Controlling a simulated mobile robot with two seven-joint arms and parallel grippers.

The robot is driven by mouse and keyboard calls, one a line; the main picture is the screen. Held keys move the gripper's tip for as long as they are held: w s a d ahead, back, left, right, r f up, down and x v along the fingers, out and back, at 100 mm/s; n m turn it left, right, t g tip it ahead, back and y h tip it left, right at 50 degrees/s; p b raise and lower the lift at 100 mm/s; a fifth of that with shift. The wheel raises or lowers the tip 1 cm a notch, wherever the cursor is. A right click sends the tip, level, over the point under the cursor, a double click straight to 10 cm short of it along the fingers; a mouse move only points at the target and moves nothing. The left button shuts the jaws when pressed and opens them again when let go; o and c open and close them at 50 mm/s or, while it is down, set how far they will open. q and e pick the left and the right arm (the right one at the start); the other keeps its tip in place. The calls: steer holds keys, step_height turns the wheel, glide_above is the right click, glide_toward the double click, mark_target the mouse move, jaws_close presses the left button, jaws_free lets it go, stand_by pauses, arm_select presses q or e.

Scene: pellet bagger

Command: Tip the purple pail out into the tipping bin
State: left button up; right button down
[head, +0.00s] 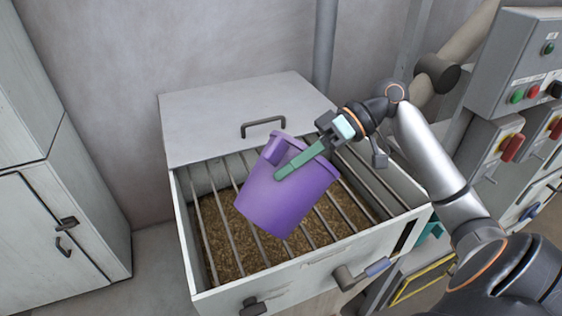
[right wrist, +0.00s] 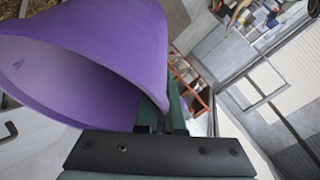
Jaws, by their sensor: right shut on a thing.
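The purple pail (head: 284,200) hangs tilted in the air over the tipping bin (head: 190,230). My right gripper (head: 300,163) is shut on the pail, with a green finger lying along its outer wall near the rim. In the right wrist view the pail (right wrist: 130,35) fills the upper left, its mouth turned to the left, and the inner wall that shows looks bare. The bin is open, with a grate of metal bars above brown pellets (head: 255,245). I cannot see the pail's bottom inside. My left gripper is not in view.
The bin's lid (head: 215,125) with a dark handle stands raised at the back. A grey cabinet (head: 60,200) stands at the left. Control boxes with buttons (head: 520,75) and red switches are at the right. A lever (head: 365,272) sticks out at the bin's front.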

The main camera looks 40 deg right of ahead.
mark_target(258, 221)
steer(key=shift+s+a+f+h, duration=0.1)
steer(key=shift+a+f+h, duration=0.05)
steer(key=shift+a+h, duration=0.2)
steer(key=a+h, duration=0.1)
steer(key=a+f+h, duration=0.1)
steer(key=s+a+n+h, duration=0.1)
steer(key=a+h, duration=0.1)
steer(key=shift+f+p, duration=0.2)
steer(key=shift+p, duration=0.1)
steer(key=a+f+h+p, duration=0.2)
steer(key=f+p, duration=0.1)
steer(key=shift+s+a+n+t+h, duration=0.1)
steer(key=shift+s+n+t+h, duration=0.05)
steer(key=shift+n+t+h, duration=0.2)
steer(key=shift+s+a+f+h+p, duration=0.1)
steer(key=shift+a+f+h+p, duration=0.55)
steer(key=shift+f+p, duration=0.2)
steer(key=shift+f, duration=0.2)
